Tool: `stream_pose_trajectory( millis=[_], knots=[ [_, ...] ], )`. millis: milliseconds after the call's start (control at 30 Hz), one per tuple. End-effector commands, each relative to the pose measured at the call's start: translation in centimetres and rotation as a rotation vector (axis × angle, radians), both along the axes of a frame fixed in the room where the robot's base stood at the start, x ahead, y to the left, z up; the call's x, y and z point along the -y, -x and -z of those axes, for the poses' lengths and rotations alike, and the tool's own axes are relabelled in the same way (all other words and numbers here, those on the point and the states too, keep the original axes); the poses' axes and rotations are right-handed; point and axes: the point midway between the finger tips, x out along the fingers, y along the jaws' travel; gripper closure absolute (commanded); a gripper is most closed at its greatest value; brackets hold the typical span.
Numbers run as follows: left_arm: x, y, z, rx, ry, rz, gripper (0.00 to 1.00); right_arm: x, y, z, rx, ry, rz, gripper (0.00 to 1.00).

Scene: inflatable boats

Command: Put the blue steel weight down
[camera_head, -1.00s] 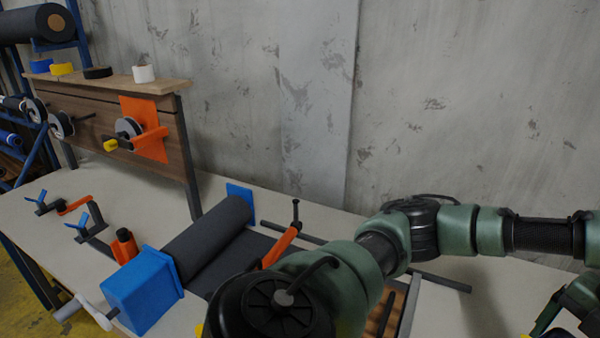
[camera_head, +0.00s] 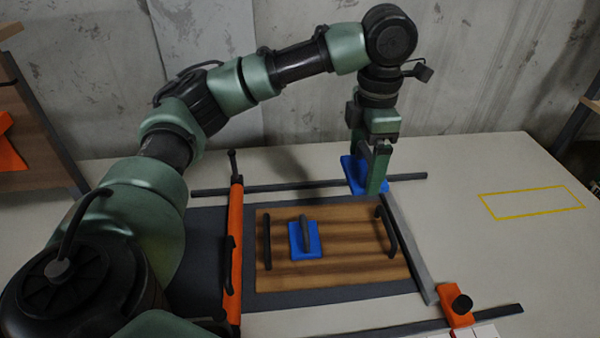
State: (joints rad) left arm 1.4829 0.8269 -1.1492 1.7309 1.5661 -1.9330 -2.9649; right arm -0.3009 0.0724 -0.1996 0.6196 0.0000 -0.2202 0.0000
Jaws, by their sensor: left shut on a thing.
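My left gripper (camera_head: 376,176) comes down at the far right corner of a wooden board, fingers pointing down. A second blue weight (camera_head: 300,246) with a dark handle lies on the wooden board (camera_head: 345,262), apart from the gripper. My right gripper is not in view.
A yellow outlined rectangle (camera_head: 530,203) on the pale table at the right is empty. A dark rail (camera_head: 270,187) runs behind the board, and an orange bar (camera_head: 235,250) stands along its left side. An orange clamp (camera_head: 456,309) with a black knob sits at the front right.

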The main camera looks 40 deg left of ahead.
Motion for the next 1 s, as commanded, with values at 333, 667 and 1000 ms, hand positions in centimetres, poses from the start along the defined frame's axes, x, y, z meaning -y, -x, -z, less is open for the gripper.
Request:
stream_pose_trajectory(
  millis=[333, 667, 1000],
  knots=[
    [-0.1, 0.1, 5.2, -0.001, 0.001, 0.017, 0.82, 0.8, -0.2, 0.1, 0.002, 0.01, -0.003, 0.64],
    [0.0, 0.0, 12.5, 0.0, 0.001, 0.015, 0.82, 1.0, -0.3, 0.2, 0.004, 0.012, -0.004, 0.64],
    [0.0, -0.1, 15.7, 0.003, 0.003, 0.015, 0.82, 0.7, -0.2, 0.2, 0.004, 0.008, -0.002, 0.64]
  ],
)
